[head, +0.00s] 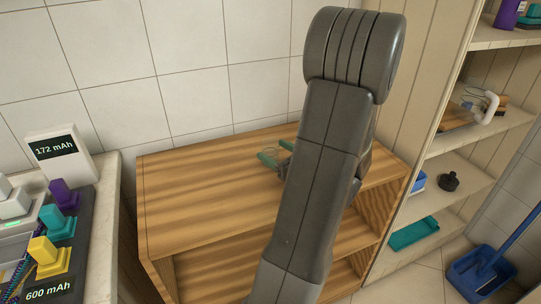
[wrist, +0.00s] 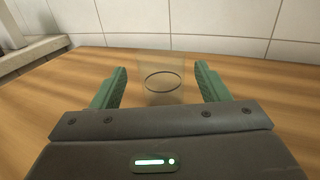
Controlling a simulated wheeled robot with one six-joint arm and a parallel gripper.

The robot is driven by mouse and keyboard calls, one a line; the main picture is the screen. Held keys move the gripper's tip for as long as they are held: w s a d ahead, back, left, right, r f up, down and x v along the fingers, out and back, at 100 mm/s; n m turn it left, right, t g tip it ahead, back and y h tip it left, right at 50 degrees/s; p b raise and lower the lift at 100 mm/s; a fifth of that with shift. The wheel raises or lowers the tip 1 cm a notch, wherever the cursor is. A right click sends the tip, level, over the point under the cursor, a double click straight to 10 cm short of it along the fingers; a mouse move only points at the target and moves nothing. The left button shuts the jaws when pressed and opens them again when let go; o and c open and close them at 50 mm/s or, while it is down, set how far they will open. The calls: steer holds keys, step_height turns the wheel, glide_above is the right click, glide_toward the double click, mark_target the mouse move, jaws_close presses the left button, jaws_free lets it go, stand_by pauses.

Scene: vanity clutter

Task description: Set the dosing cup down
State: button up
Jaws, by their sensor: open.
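The dosing cup (wrist: 163,92) is clear, with a dark ring line around it. In the wrist view it stands upright on the wooden top, between the two green fingers of my gripper (wrist: 161,88). The fingers are open, with a visible gap on each side of the cup. In the head view the cup (head: 270,153) is small and faint beside the green fingertips of my gripper (head: 277,155). My arm hides much of the gripper there.
The wooden cabinet top (head: 200,190) is otherwise bare, with a tiled wall behind. A counter with a charger showing 172 mAh (head: 57,152) stands at left. Open shelves (head: 450,200) with items stand at right.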

mark_target(265, 144)
steer(key=shift+x, duration=2.25)
steer(key=shift+d+r, duration=0.1)
steer(key=c, duration=1.2)
